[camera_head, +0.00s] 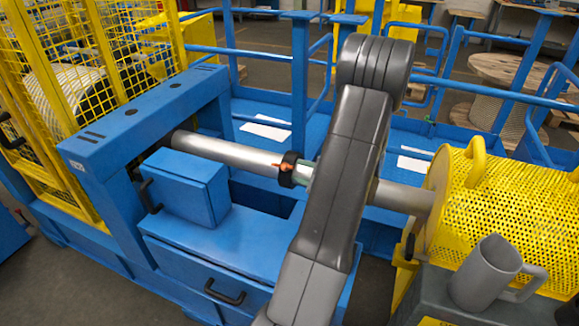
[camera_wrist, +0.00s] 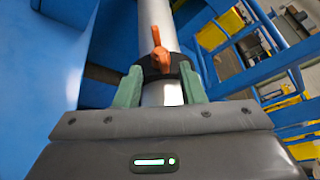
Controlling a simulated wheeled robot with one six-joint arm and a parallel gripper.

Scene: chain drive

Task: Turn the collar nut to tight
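The collar nut is a dark ring (camera_head: 288,169) on a long silver shaft (camera_head: 232,154). An orange lever stands up from it; the nut also shows in the wrist view (camera_wrist: 165,65). My gripper (camera_wrist: 160,72) has green fingers set apart, one on each side of the shaft, with their tips at the nut's near edge. I cannot tell whether the tips press on the nut or only stand beside it. In the head view my grey arm hides most of my gripper; a bit of green finger shows just right of the nut.
A blue frame (camera_head: 140,115) holds the shaft's left end, with a blue box (camera_head: 185,188) in front. A yellow perforated guard (camera_head: 515,215) covers the right end. A grey mug (camera_head: 484,275) stands at the lower right. Blue rails run behind.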

